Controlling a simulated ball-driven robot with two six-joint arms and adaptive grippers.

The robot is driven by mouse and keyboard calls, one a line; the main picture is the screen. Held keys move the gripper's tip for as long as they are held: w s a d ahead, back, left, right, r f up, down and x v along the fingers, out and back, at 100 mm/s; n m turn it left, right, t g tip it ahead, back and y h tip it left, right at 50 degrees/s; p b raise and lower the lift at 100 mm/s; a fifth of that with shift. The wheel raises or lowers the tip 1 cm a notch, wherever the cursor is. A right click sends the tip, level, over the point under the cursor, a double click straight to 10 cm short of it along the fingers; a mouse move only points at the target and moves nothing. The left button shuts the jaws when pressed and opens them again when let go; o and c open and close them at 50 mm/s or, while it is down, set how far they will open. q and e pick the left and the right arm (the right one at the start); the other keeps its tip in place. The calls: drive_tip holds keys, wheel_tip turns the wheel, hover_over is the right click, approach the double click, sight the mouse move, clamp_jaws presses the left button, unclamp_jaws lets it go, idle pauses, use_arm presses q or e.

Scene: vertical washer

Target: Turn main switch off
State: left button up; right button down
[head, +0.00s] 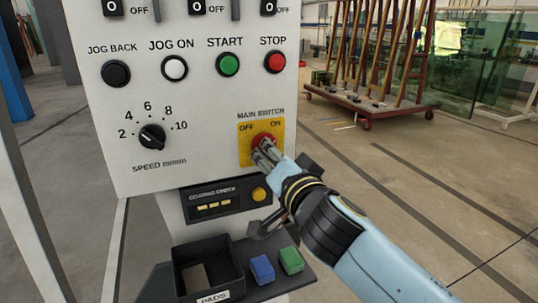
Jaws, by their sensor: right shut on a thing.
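The main switch (263,139) is a red rotary knob on a yellow plate (246,131) at the lower right of the grey control panel. The plate reads OFF at its left and ON at its right. My right gripper (262,150) comes in from the lower right and is shut on the red knob. Its fingers cover the knob's lower part, so the knob's exact angle is hard to tell. My left gripper is not in view.
The panel (200,110) also carries a speed dial (152,136) and JOG BACK, JOG ON, START (228,64) and STOP (275,62) buttons. Below are a black tray (192,255) and blue (262,269) and green (291,260) blocks. Open floor lies at right.

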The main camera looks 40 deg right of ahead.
drive_tip(key=n, duration=1.7)
drive_tip(key=shift+s+d+n, duration=0.1)
drive_tip(key=shift+d+n, duration=0.2)
drive_tip(key=shift+d, duration=0.05)
idle(0.4)
drive_tip(key=c, duration=1.4)
unclamp_jaws()
drive_tip(key=shift+o, duration=0.2)
drive_tip(key=v, duration=1.2)
